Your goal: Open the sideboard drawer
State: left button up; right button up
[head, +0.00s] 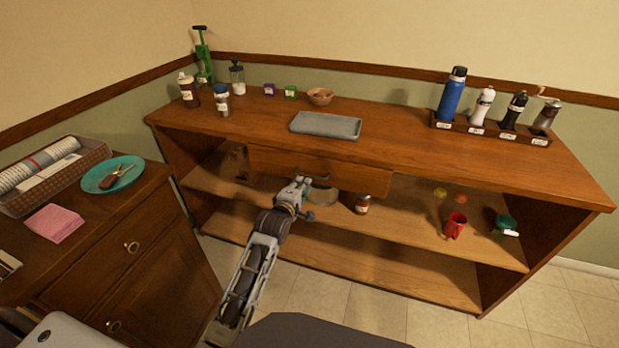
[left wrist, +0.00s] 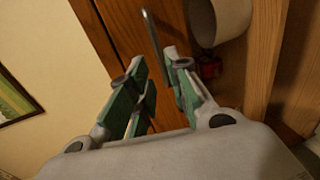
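The sideboard drawer (head: 268,160) is a wooden front under the sideboard's top (head: 400,147). It looks shut or nearly so; a small gap cannot be ruled out. Its dark bar handle (head: 318,177) is partly hidden by my left gripper (head: 305,186), which is right in front of it. In the left wrist view my left gripper (left wrist: 155,62) has its green-padded fingers apart. The handle bar (left wrist: 150,32) runs down towards the space between the fingertips; I cannot tell whether they touch it. My right gripper is not in view.
A grey tray (head: 326,125) lies on the top above the drawer. A bowl (head: 323,197), a jar (head: 362,204) and a red mug (head: 455,225) stand on the shelf below. A cabinet (head: 150,250) stands at the left. Floor is clear in front.

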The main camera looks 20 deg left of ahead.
aim_at(310, 176)
pick_arm(q)
jog(key=b+x, duration=0.1)
jog(key=x, duration=0.6)
jog(key=shift+w+f, duration=0.1)
jog(key=shift+w, duration=0.2)
jog(key=shift+w+b, duration=0.15)
jog(key=shift+b, duration=0.15)
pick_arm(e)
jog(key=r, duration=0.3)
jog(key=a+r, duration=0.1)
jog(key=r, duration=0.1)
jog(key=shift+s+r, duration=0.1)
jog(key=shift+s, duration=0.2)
pick_arm(q)
jog(key=c, duration=0.4)
grip_shut()
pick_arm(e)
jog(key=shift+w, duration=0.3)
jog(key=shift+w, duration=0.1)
